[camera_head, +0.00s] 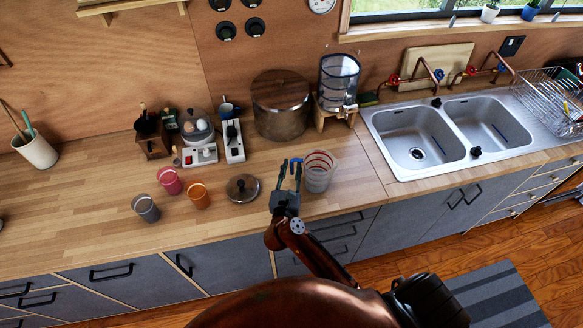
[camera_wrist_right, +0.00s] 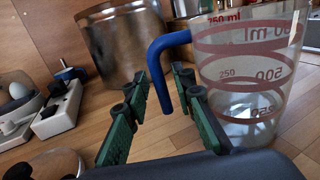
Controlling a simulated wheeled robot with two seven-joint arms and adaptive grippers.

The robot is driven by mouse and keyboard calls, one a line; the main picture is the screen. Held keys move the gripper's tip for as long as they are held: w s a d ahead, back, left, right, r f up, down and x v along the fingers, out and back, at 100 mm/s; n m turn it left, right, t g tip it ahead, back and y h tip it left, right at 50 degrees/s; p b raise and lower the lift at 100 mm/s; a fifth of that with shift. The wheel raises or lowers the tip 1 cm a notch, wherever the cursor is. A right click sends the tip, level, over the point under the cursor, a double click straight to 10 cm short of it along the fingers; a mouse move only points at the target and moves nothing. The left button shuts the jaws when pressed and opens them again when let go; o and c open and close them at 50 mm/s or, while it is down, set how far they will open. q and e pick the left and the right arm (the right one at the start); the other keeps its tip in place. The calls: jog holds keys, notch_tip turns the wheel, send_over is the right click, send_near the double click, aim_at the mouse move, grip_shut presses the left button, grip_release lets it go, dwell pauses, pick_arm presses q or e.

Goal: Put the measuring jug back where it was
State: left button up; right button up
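The measuring jug (camera_head: 319,172) is clear, with red markings and a blue handle. It stands upright on the wooden counter near the front edge, right of my right gripper (camera_head: 290,173). In the right wrist view the jug (camera_wrist_right: 245,75) fills the upper right, and its blue handle (camera_wrist_right: 160,75) hangs down between the fingers of my right gripper (camera_wrist_right: 163,90). The fingers are apart, with a narrow gap visible beside the handle, so they do not appear shut on it. My left gripper is not in view.
A metal pot (camera_head: 281,105) and a water dispenser (camera_head: 338,85) stand behind the jug. A lid (camera_head: 242,187) and several cups, including an orange one (camera_head: 198,195), are to the left. The double sink (camera_head: 419,142) is to the right. Counter between jug and sink is clear.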

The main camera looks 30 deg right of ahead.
jog(key=shift+r, duration=0.25)
jog(key=b+v, duration=0.1)
jog(key=v, duration=1)
jog(key=shift+s+a, duration=0.35)
jog(key=shift+s, duration=0.05)
